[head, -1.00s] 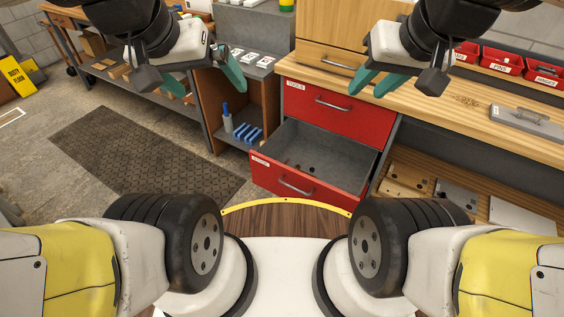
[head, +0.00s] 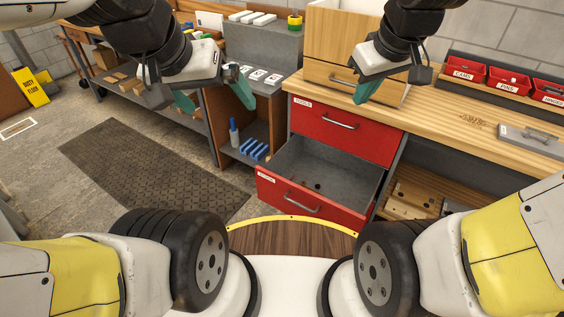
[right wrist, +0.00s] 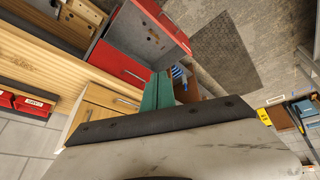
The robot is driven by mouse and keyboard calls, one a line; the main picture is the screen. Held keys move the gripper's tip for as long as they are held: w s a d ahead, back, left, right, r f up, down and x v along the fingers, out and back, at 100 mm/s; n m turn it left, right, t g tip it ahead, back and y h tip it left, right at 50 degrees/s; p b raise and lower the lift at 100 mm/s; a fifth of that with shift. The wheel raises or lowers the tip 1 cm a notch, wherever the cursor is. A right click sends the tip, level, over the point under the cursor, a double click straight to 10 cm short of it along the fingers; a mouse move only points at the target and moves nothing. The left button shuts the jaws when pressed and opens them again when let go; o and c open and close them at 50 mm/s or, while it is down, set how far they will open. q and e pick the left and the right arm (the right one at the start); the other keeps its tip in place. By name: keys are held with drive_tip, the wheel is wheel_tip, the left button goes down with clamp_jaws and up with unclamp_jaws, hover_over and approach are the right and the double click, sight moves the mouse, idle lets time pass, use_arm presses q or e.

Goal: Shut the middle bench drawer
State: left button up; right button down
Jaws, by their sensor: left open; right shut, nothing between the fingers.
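The middle bench drawer (head: 306,204) is red with a grey inside and stands pulled out below a shut red drawer (head: 342,127). Its front carries a silver handle (head: 302,203) and a white label, and a few small dark spots show inside. It also shows in the right wrist view (right wrist: 165,24). My left gripper (head: 212,100) is open and empty, up and left of the drawer, in front of the grey shelf unit. My right gripper (head: 366,90) is shut and empty, above the bench top; its teal fingers lie together in the right wrist view (right wrist: 158,92). Neither gripper touches the drawer.
The wooden bench top (head: 440,124) carries red bins (head: 510,84), a grey metal plate (head: 532,138) and a wooden cabinet (head: 335,78). An open shelf (head: 400,200) lies right of the drawer. A dark mat (head: 150,170) covers the floor at left.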

drive_tip(key=w+a+f+n+g+h, duration=0.1)
drive_tip(key=w+a+f+n, duration=0.4)
drive_tip(key=w+f+n, duration=0.3)
drive_tip(key=w+a+f+n+g+h, duration=0.1)
drive_tip(key=w+a+f+n, duration=0.45)
drive_tip(key=w+f, duration=0.4)
drive_tip(key=a+f+n, duration=0.5)
drive_tip(key=a+f, duration=0.1)
drive_tip(key=f, duration=0.5)
drive_tip(key=n, duration=0.6)
approach(278, 181)
drive_tip(key=s+a+r, duration=0.2)
drive_tip(key=s+r, duration=0.2)
drive_tip(key=s, duration=0.1)
drive_tip(key=shift+g+h, duration=0.3)
drive_tip(key=x, duration=0.3)
drive_tip(key=w+x, duration=0.1)
drive_tip(key=x, duration=0.3)
drive_tip(key=d+x, duration=0.1)
drive_tip(key=x, duration=0.3)
drive_tip(key=shift+w, duration=0.35)
drive_tip(key=shift+w+d, duration=0.3)
drive_tip(key=shift+w, duration=0.25)
